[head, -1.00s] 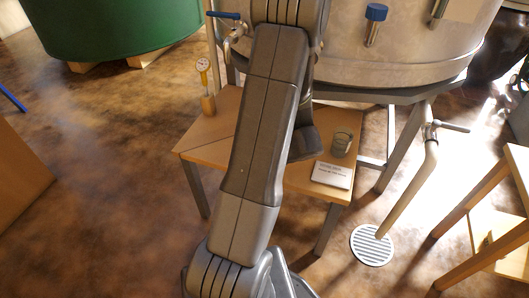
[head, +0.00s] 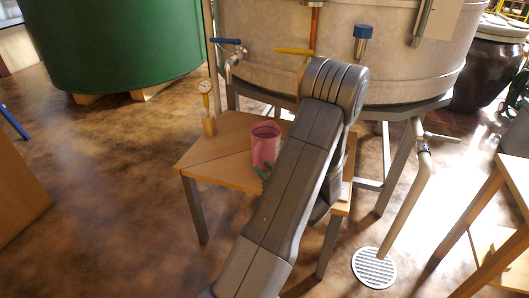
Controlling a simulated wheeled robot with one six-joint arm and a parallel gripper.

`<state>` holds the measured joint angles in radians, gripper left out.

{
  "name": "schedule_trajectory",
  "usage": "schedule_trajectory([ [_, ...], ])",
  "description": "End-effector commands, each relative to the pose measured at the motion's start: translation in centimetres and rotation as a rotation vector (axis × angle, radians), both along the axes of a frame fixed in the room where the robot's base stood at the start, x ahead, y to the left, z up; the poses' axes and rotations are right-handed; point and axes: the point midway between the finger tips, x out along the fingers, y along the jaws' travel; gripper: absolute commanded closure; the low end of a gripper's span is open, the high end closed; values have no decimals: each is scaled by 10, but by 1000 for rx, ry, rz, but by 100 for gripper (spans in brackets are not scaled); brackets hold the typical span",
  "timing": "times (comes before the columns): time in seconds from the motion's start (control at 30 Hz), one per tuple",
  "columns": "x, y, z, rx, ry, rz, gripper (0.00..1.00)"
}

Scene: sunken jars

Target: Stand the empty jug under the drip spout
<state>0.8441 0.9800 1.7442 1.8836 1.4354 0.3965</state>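A pink jug (head: 264,146) with a dark open top shows upright at the small wooden table (head: 215,160), partly hidden by my arm. Small green pieces (head: 264,173) show at its lower side, beside my arm; I cannot tell if they are fingertips or part of something else. My arm hides most of the gripper. Whether it touches the jug cannot be seen. A tap with a blue lever (head: 228,50) sticks out from the pale vat (head: 400,75), left of the jug. A yellow lever (head: 294,51) shows behind the jug; any spout under it is hidden.
A gauge on a wooden block (head: 207,112) stands at the table's back left. A slanted pipe with a valve (head: 408,195) runs down to a round floor drain (head: 374,268) at the right. A green vat (head: 120,45) is at the back left. Open floor lies left of the table.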

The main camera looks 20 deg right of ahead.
Motion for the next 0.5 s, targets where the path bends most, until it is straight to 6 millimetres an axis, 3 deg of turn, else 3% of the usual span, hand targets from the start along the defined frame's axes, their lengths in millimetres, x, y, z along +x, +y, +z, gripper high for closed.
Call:
schedule_trajectory([
  [0.33,29,12,0,-1,-2,3,71],
  [0.5,54,21,1,-2,-2,4,71],
])
